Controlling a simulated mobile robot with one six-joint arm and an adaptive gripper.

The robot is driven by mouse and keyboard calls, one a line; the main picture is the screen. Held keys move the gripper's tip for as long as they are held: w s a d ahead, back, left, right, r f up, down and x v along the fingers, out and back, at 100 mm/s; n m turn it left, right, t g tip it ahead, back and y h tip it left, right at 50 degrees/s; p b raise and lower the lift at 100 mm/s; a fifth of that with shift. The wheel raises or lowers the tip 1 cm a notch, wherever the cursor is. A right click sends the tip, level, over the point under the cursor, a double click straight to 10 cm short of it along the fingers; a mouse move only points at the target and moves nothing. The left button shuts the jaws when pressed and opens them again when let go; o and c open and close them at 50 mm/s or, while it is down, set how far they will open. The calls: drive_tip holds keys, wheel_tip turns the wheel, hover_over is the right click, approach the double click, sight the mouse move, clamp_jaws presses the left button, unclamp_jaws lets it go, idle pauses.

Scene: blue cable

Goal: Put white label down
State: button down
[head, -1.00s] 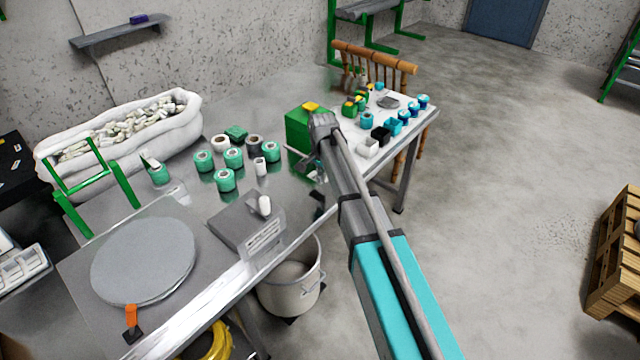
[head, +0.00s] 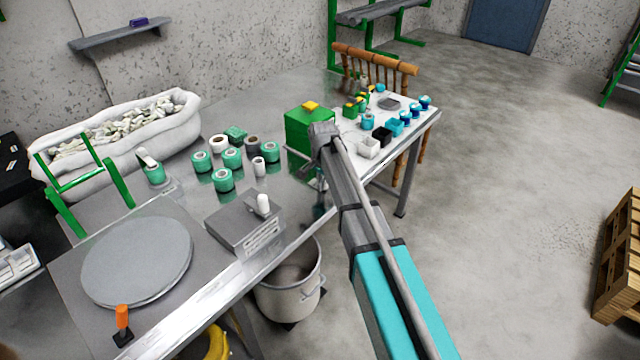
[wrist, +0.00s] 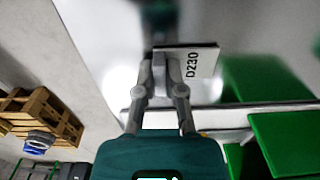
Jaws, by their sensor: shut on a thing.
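The white label (wrist: 198,66), printed "D230" in black, is in the wrist view. My gripper (wrist: 160,74) is shut on its left end. The label stands out to the right of the fingertips, over a blurred grey surface. In the head view, my gripper (head: 318,180) hangs below the wrist in front of the green box, near the table's front edge. The label cannot be made out there. I cannot tell whether the label touches the surface.
A green box (head: 306,130) with a yellow top stands beside my wrist. Several green rolls (head: 231,157) stand left of it. A grey pot (head: 290,292) stands below the table edge.

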drive_tip(key=shift+f, duration=0.2)
drive_tip(key=c, duration=0.7)
unclamp_jaws()
drive_tip(key=shift+r, duration=0.3)
wheel_tip(320, 180, up, 12)
drive_tip(key=p, duration=1.2)
drive_tip(key=shift+f, duration=0.1)
drive_tip(key=s+d+n, duration=0.2)
drive_tip(key=s+d, duration=0.4)
drive_tip(key=s, duration=0.2)
drive_tip(key=s+d+n, duration=0.3)
drive_tip(key=s+d, duration=0.4)
drive_tip(key=s, duration=0.1)
drive_tip(key=s+d+n, duration=0.2)
drive_tip(key=s+d, duration=0.4)
drive_tip(key=s, duration=0.3)
drive_tip(key=shift+d+n, duration=0.3)
drive_tip(key=shift+d, duration=0.1)
